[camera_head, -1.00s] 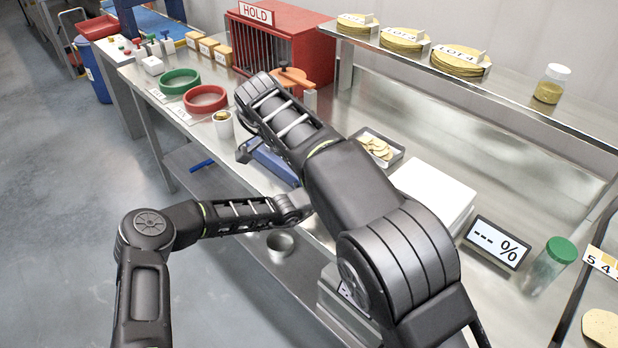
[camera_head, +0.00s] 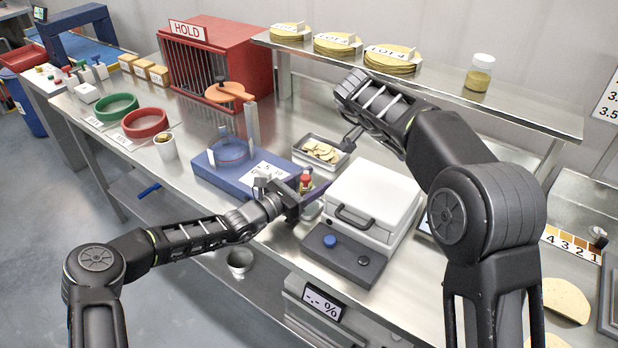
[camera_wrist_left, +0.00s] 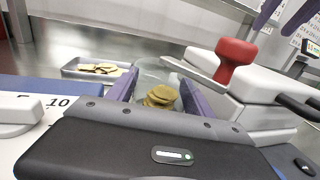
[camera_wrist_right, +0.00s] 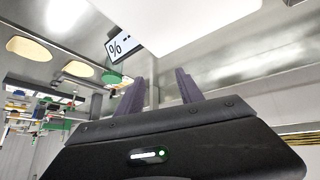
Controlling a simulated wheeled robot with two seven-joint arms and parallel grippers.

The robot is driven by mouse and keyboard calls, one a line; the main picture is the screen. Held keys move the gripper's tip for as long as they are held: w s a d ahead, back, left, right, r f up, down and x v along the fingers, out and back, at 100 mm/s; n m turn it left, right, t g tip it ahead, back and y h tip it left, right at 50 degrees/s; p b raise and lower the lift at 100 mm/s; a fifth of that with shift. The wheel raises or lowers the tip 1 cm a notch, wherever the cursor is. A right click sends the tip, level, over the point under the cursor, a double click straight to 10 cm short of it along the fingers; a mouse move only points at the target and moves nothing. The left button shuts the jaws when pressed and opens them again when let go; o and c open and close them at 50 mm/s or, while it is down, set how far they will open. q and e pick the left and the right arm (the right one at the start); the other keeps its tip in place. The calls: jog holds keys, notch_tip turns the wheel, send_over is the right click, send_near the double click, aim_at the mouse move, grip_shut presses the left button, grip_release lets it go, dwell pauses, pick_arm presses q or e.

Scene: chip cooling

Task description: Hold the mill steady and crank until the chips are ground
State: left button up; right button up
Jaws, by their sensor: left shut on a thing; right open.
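The mill shows in the left wrist view as a clear body (camera_wrist_left: 145,74) with round golden chips (camera_wrist_left: 160,96) inside. A metal crank arm (camera_wrist_left: 192,70) with a red knob (camera_wrist_left: 236,60) reaches right from its top. In the head view the red knob (camera_head: 305,181) shows just behind my left gripper (camera_head: 300,197), and most of the mill is hidden. My left gripper (camera_wrist_left: 160,97) is shut around the mill body, one finger on each side. My right gripper (camera_head: 350,137) is raised beyond the mill, near the chip tray. In the right wrist view my right gripper (camera_wrist_right: 160,88) is open and empty.
A white lidded device (camera_head: 372,195) with a black handle stands right of the mill. A blue device (camera_head: 222,178) stands to the left. A metal tray of chips (camera_head: 322,152) lies behind. An upper shelf (camera_head: 420,88) carries chip stacks and a jar (camera_head: 480,72).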

jog(key=w+d+r+n+t+h, duration=0.2)
jog(key=d+r+n+t+h, duration=0.2)
jog(key=d+r+n, duration=0.45)
jog(key=w+d+r+n+t+h, duration=0.3)
jog(key=d+r+t, duration=0.25)
jog(key=d, duration=0.55)
jog(key=a+r+n+t+y, duration=0.3)
jog(key=a+n+t+y, duration=0.6)
jog(key=a+n+y, duration=0.85)
jog(key=s+a+f+n+g+y, duration=0.2)
jog(key=s+a+f+n+g, duration=0.1)
jog(key=n, duration=0.6)
jog(key=s+a+f+n+g+y, duration=0.2)
jog(key=s+a+f+n+g, duration=0.2)
jog(key=a+f+n, duration=0.4)
jog(key=s+a+f+n+g+y, duration=0.2)
jog(key=s+a+f+n+g, duration=0.2)
jog(key=n, duration=0.6)
jog(key=shift+s+a+f, duration=0.35)
jog(key=shift+a+f, duration=0.15)
jog(key=shift+f, duration=0.3)
jog(key=shift+s+a+f, duration=0.35)
jog(key=shift+a+f, duration=0.1)
jog(key=shift+f, duration=0.3)
jog(key=shift+s+d+f+n+g, duration=0.1)
jog(key=shift+d+f+n+g, duration=0.05)
jog(key=shift+f+n+g, duration=0.15)
